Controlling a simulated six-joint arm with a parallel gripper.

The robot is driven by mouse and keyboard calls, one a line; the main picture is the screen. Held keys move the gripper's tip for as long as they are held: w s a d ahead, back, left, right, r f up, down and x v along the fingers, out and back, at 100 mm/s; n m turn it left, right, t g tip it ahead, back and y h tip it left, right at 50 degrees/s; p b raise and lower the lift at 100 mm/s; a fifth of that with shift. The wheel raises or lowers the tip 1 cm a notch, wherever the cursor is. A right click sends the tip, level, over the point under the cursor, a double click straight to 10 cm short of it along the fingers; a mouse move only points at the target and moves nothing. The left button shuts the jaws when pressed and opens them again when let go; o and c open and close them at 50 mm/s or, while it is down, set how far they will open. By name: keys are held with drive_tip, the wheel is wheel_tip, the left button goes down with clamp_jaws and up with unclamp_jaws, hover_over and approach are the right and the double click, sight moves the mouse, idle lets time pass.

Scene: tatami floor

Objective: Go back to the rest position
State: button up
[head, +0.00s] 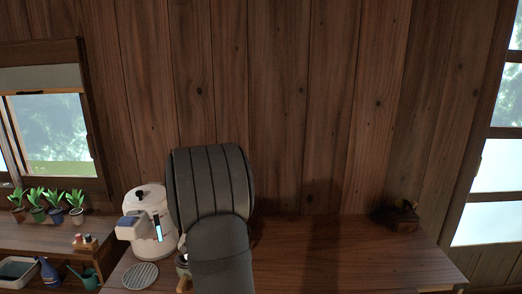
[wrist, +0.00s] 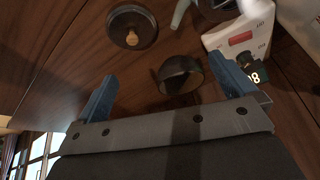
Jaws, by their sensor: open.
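My gripper (wrist: 167,73) shows in the wrist view with its two blue fingers spread wide apart. Nothing is held between them. Beyond the fingertips, over the wooden counter, lies a dark round ring-like or cup-like object (wrist: 180,76); it appears apart from the fingers. In the head view my dark grey arm rises in the middle of the picture, and the gripper is hidden there.
A white appliance (head: 150,225) stands left of my arm on the counter (head: 330,255), by a round grate (head: 140,276). The wrist view shows a round lid with a knob (wrist: 131,26) and a white device (wrist: 240,38). Potted plants (head: 55,214) stand left. The counter's right-centre is clear.

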drive_tip(key=s+a+f, duration=0.3)
drive_tip(key=s+a, duration=0.5)
drive_tip(key=a, duration=0.2)
drive_tip(key=s+a+f, duration=0.2)
drive_tip(key=s+a, duration=0.6)
drive_tip(key=a, duration=0.3)
drive_tip(key=s+a+f, duration=0.3)
drive_tip(key=s+a, duration=0.5)
drive_tip(key=a, duration=0.3)
drive_tip(key=shift+s+a+f, duration=0.15)
drive_tip(key=shift+s+f, duration=0.2)
drive_tip(key=shift+s, duration=0.05)
idle(0.3)
